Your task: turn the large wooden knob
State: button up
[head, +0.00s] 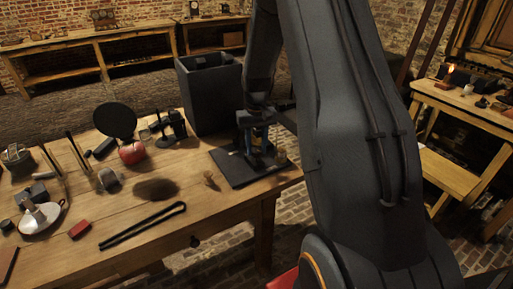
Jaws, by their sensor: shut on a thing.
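A dark flat board (232,172) lies at the right end of the wooden table, with a small upright apparatus on it. A small wooden knob-like piece (281,156) shows at the board's right side. Another small wooden knob-like piece (209,180) stands at the board's left edge. I cannot tell which is the large knob. My gripper (258,142) reaches down over the apparatus, next to blue parts. It is shut on a small part there, but the dark fingers and the apparatus merge, so the held part is not clear.
A tall dark box (210,95) stands behind the board. A red round object (132,152), a black disc (115,120), a black tong-like tool (143,225) and a white dish (40,220) are on the table to the left.

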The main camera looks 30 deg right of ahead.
jog(key=m, duration=0.4)
jog(key=shift+w+r+m, duration=0.1)
jog(key=shift+m, duration=0.2)
jog(key=m, duration=0.4)
jog(key=shift+d+m+b, duration=0.1)
jog(key=shift+m+b, duration=0.2)
jog(key=m, duration=0.3)
jog(key=shift+m, duration=0.3)
jog(key=m, duration=0.4)
jog(key=shift+m, duration=0.3)
jog(key=m+b, duration=0.1)
jog(key=m, duration=1.2)
jog(key=shift+b, duration=0.3)
jog(key=shift+m, duration=2)
